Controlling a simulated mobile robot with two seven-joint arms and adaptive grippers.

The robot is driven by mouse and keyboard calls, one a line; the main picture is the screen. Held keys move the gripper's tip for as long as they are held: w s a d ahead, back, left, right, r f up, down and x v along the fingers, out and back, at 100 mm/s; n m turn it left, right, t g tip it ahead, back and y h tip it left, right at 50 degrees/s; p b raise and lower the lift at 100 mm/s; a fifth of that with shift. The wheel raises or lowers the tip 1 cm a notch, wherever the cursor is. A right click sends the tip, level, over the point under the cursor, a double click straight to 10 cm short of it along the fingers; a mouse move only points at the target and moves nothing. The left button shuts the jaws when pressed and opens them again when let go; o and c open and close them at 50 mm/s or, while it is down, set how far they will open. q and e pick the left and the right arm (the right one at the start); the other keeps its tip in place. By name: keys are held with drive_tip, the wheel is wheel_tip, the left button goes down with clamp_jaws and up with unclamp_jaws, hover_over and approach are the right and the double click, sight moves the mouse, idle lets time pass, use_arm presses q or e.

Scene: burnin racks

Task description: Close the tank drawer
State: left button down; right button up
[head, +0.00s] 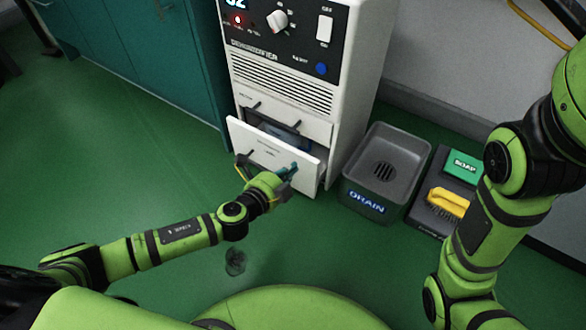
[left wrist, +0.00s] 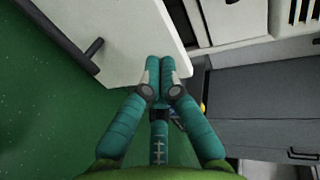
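The tank drawer (head: 268,150) is the lower white drawer of a white dehumidifier (head: 285,60). It stands pulled out, with a dark gap showing behind its front panel. In the left wrist view the drawer's white front (left wrist: 125,35) fills the upper middle, with its dark handle (left wrist: 92,50) to the left. My left gripper (head: 290,168) is at the right part of the drawer front, away from the handle. Its teal fingertips (left wrist: 160,68) are together with nothing between them, at or very near the panel; contact is unclear. My right arm shows at the right, but its gripper does not.
An upper drawer (head: 290,118) sits above the tank drawer. A grey drain basin (head: 388,165) stands right of the dehumidifier, beside a tray with green soap (head: 463,165) and a yellow brush (head: 449,202). A teal cabinet (head: 150,50) is at left.

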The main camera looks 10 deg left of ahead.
sight(303, 153)
use_arm(q)
drive_tip(key=shift+w+d, duration=0.3)
drive_tip(key=shift+w, duration=0.45)
drive_tip(key=shift+w+d, duration=0.1)
drive_tip(key=shift+w, duration=0.2)
drive_tip(key=w, duration=0.1)
drive_tip(key=w+d, duration=0.1)
drive_tip(key=w, duration=0.1)
drive_tip(key=w+d, duration=0.1)
drive_tip(key=w, duration=0.1)
drive_tip(key=shift+w+r, duration=0.1)
drive_tip(key=shift+w, duration=0.2)
